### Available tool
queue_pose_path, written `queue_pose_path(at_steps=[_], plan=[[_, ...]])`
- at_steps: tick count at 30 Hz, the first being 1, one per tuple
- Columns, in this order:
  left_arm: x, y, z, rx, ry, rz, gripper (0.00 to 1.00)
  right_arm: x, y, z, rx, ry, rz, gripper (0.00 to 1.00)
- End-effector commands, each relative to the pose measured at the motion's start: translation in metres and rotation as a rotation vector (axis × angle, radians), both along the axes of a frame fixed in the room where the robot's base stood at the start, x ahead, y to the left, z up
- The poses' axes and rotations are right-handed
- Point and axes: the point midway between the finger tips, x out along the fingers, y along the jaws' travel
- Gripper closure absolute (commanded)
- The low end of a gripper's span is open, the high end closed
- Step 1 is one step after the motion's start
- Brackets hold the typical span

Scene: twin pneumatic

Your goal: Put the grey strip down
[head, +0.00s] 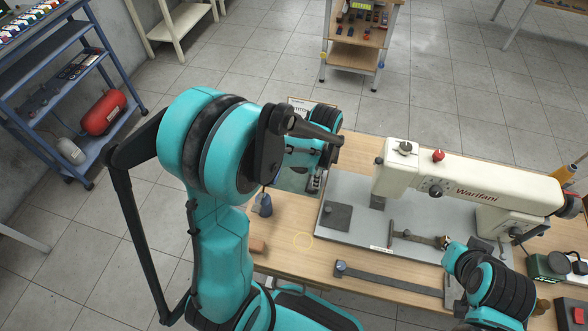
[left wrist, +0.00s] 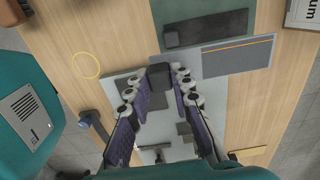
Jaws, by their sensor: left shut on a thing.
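My left gripper (head: 316,180) is above the table's left part, beyond my own arm, which hides much of it. In the left wrist view its fingers (left wrist: 158,80) close around a short dark piece (left wrist: 160,74), which I take to be the grey strip seen nearly end-on. Its full length and any contact below cannot be made out. Another dark grey bar (left wrist: 205,28) lies on a green-grey mat (left wrist: 242,20), near a grey sheet with an orange line (left wrist: 238,58). My right gripper (head: 447,243) is by a dark T-shaped handle (head: 412,237); its grip is unclear.
A cream Warifani machine (head: 470,182) stands on a grey base plate (head: 352,188) with a dark square pad (head: 337,217). A long flat bar (head: 390,281) lies in front. A yellow ring mark (head: 303,240) is on bare wood.

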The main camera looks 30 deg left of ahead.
Motion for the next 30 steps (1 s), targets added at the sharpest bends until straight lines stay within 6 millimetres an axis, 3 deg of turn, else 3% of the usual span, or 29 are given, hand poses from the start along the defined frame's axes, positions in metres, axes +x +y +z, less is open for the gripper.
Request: queue_pose_path(at_steps=[6,12,19,25,30], plan=[[0.002,0.054,-0.036,0.000,0.000,0.008,1.00,0.000,0.000,-0.020,0.000,0.000,0.000,1.00],[0.004,0.089,-0.056,0.000,0.000,0.004,1.00,0.000,0.000,-0.030,0.000,0.000,0.000,1.00],[0.004,0.098,-0.067,0.000,0.000,0.000,1.00,0.000,0.000,-0.035,0.000,0.000,0.000,1.00],[0.004,0.098,-0.098,0.000,0.000,0.000,1.00,0.000,0.000,-0.049,0.000,0.000,0.000,1.00],[0.004,0.098,-0.099,0.000,0.000,0.000,1.00,0.000,0.000,-0.049,0.000,0.000,0.000,1.00]])
